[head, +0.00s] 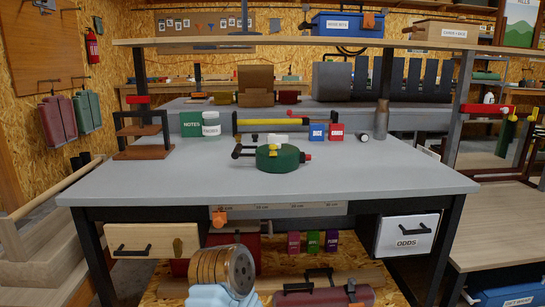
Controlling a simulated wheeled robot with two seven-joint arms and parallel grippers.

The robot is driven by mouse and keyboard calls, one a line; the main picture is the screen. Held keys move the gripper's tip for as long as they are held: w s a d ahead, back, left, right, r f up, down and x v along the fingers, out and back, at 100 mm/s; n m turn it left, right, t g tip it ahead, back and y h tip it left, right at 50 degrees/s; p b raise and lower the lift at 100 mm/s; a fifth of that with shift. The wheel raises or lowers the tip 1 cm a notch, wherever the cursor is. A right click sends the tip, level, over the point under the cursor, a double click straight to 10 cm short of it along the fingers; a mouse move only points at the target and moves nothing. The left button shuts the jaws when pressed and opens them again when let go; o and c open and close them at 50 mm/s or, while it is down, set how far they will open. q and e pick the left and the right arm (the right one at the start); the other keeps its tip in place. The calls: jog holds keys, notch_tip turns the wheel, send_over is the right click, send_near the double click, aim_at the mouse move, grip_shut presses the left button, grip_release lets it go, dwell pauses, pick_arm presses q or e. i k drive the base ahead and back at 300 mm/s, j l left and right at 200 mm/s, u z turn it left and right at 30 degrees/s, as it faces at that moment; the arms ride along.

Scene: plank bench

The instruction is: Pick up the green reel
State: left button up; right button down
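The green reel (285,160) is a squat round drum lying flat on the grey bench top (350,183), near the middle. A black handle-like part sticks out to its left, a small red part shows at its right, and yellow and white bits show on top. Nothing holds it.
Behind the reel stand a yellow-and-black bar tool (262,122), small blue and red boxes (337,132), a green NOTES box (191,125) and a grey bottle (381,119). A wooden stand (143,151) is at left. A shelf (300,41) spans overhead. Bench space around the reel is clear.

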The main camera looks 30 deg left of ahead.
aim_at(288, 158)
jog(key=u, duration=1)
